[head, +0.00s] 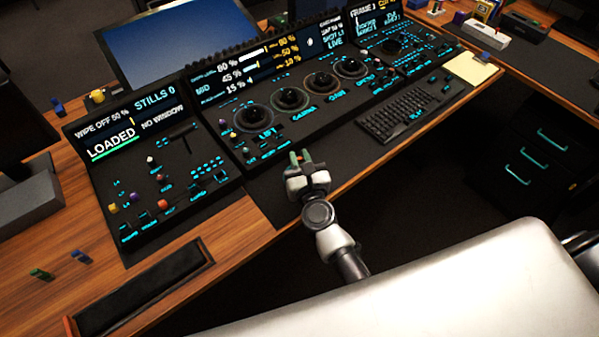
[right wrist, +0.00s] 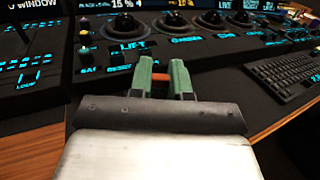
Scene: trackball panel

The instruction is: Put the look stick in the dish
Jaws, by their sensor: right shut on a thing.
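My right gripper (head: 300,157) is over the dark front ledge of the panel, below the trackballs. In the right wrist view its green fingers (right wrist: 161,78) are shut on a small orange-red thing (right wrist: 161,75), mostly hidden between them. It may be the look stick, but I cannot read a label. I cannot make out a dish for certain. My left gripper is not in view.
A long black tray (head: 203,274) lies at the desk's front left. A keyboard (head: 405,113) and a pale notepad (head: 471,69) are to the right. Knobs and levers rise from the left panel (head: 160,185). Drawers (head: 540,160) stand below right.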

